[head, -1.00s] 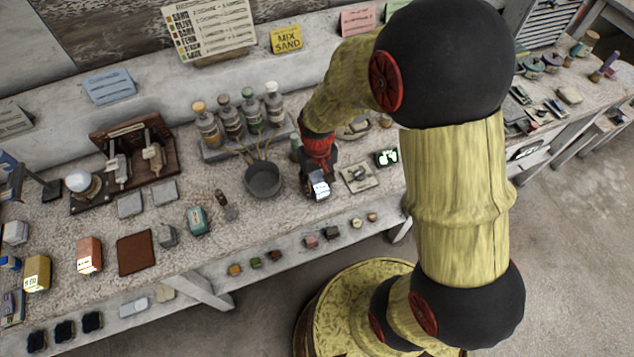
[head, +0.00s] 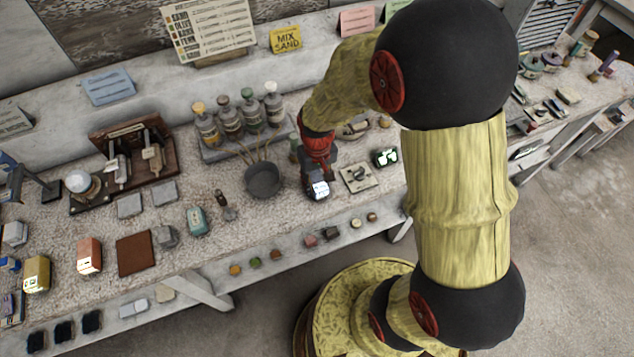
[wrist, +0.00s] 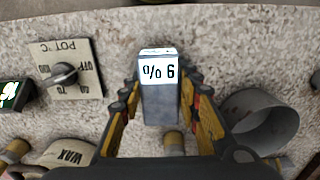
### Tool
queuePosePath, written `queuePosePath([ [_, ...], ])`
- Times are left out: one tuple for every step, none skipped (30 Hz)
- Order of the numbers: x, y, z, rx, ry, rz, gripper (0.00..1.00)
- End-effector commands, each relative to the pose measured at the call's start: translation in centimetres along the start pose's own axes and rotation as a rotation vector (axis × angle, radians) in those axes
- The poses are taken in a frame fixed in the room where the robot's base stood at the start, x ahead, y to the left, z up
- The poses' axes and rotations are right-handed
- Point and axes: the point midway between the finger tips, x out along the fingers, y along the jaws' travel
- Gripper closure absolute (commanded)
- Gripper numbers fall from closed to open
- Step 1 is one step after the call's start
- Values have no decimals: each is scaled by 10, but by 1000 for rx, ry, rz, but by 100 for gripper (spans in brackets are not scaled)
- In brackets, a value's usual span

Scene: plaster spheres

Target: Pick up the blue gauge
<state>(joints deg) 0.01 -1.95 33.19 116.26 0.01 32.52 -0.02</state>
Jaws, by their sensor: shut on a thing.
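The blue gauge (wrist: 160,105) is a small blue-grey block with a white face bearing a digit and a percent sign, upside down in the wrist view. My gripper (wrist: 158,98) is shut on it, with one yellow-and-black finger along each side. In the head view the gauge (head: 319,190) shows as a small pale face under my red wrist, near the bench's front edge. My gripper (head: 314,180) hides much of it there. I cannot tell whether its underside touches the bench.
A grey pot (head: 263,179) stands close to the left of my gripper. A plate with a knob (head: 359,177) lies to the right, with a small lit display (head: 386,157) beyond. Bottles (head: 230,122) stand behind. A teal device (head: 197,221) sits further left.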

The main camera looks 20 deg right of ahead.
Motion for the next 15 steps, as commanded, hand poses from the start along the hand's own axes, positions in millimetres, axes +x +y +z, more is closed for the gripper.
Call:
queuePosePath([
  [-6,0,-1,0,2,0,98],
  [-9,0,-1,0,2,0,98],
  [-15,0,-1,0,3,0,98],
  [-19,0,-1,0,4,0,98],
  [-25,0,-1,0,5,0,98],
  [-33,0,-1,0,4,0,98],
  [-39,0,-1,0,4,0,98],
  [-44,2,5,1,4,0,98],
  [-52,4,12,1,5,0,98],
  [-59,5,18,1,5,0,98],
  [-66,7,23,1,6,0,98],
  [-76,9,31,2,7,0,98],
  [-84,10,36,2,8,0,98],
  [-90,12,43,2,6,0,98],
  [-99,14,50,2,7,0,98],
])
